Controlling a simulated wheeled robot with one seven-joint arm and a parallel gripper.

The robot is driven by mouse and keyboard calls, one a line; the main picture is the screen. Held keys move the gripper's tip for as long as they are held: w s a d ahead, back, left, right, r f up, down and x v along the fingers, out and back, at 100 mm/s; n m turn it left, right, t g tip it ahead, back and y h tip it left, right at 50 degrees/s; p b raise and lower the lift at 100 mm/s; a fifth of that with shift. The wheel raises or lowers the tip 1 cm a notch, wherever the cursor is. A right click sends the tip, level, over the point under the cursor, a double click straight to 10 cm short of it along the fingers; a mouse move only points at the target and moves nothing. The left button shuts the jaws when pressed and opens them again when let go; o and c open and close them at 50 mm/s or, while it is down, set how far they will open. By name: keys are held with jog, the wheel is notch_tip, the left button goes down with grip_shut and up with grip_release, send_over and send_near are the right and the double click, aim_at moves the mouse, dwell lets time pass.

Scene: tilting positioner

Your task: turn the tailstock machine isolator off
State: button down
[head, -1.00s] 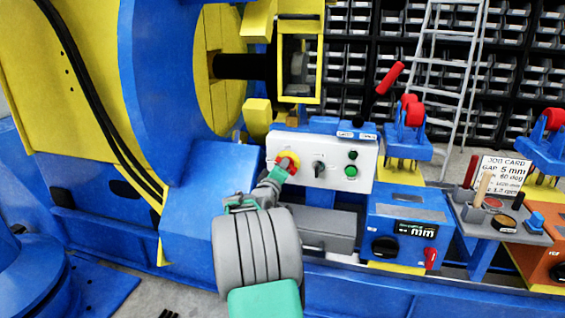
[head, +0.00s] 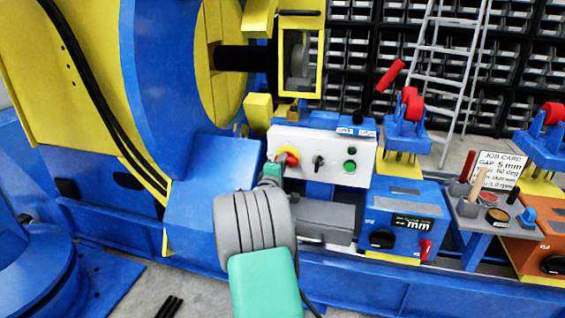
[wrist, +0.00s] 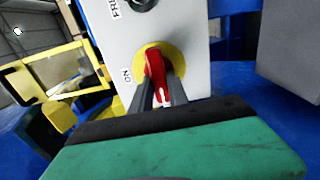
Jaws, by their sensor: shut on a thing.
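The isolator is a red handle on a yellow round plate, at the left of a white control panel (head: 330,152). In the head view the red handle (head: 290,158) shows just above my gripper (head: 275,172). In the wrist view the red handle (wrist: 156,72) stands between the two dark fingers of my gripper (wrist: 160,97), which are shut on it. The handle points roughly along the fingers, with a white mark on its lower end. An "ON" label (wrist: 126,75) is beside the yellow plate (wrist: 172,54). The fingertips are mostly hidden in the head view.
The panel also carries a black selector (head: 318,162) and green buttons (head: 350,166). A blue box with a "mm" display (head: 403,225) stands at the right. A large blue and yellow positioner wheel (head: 165,85) rises at the left. A grey block (head: 325,220) lies below the panel.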

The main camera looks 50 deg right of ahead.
jog(key=c, duration=1.3)
grip_release()
jog(key=v, duration=0.7)
jog(key=shift+s+a+p, duration=0.25)
jog(key=shift+a+p, duration=0.1)
jog(key=shift+p, duration=0.05)
